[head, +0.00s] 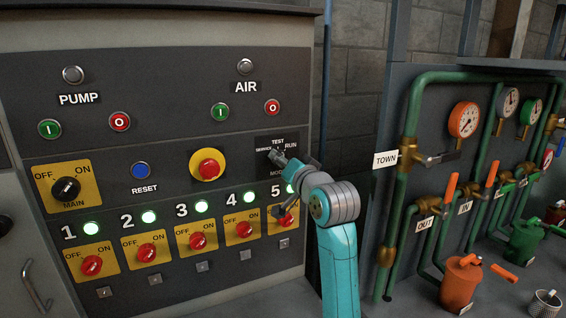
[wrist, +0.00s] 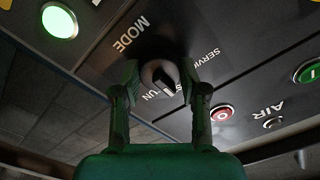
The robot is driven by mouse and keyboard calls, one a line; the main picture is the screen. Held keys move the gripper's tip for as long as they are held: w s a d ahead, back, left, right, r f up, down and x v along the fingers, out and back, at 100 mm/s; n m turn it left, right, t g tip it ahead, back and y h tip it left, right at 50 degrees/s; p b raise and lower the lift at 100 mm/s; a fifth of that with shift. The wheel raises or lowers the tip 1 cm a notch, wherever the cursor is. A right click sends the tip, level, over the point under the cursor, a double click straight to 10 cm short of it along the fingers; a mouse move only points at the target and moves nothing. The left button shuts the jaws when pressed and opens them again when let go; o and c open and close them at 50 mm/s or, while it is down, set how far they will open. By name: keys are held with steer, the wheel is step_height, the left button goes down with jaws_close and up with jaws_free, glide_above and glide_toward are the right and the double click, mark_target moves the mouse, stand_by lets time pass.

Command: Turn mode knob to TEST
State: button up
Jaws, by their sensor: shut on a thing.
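The mode knob (wrist: 159,74) is a round dark knob with a pale line, on the black panel in the wrist view. The labels SERVICE, RUN and MODE lie around it, with TEST partly hidden there. The knob's pale line points toward the gripper side, near the RUN and TEST lettering; I cannot tell exactly which mark it meets. My gripper (wrist: 160,82) has one finger on each side of the knob and is shut on it. In the head view my gripper (head: 277,157) is at the mode plate (head: 291,139), just below the TEST label, and hides most of the knob.
A yellow-ringed red button (head: 208,167) is left of the mode plate. Red breaker knobs on yellow plates, such as the fourth (head: 244,230), line the panel below, under lit green lamps. Green pipework with gauges (head: 464,119) stands to the right, beyond my arm.

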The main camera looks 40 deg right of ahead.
steer(key=o, duration=1.1)
steer(key=shift+o, duration=0.2)
steer(key=shift+s, duration=0.1)
steer(key=v, duration=1.2)
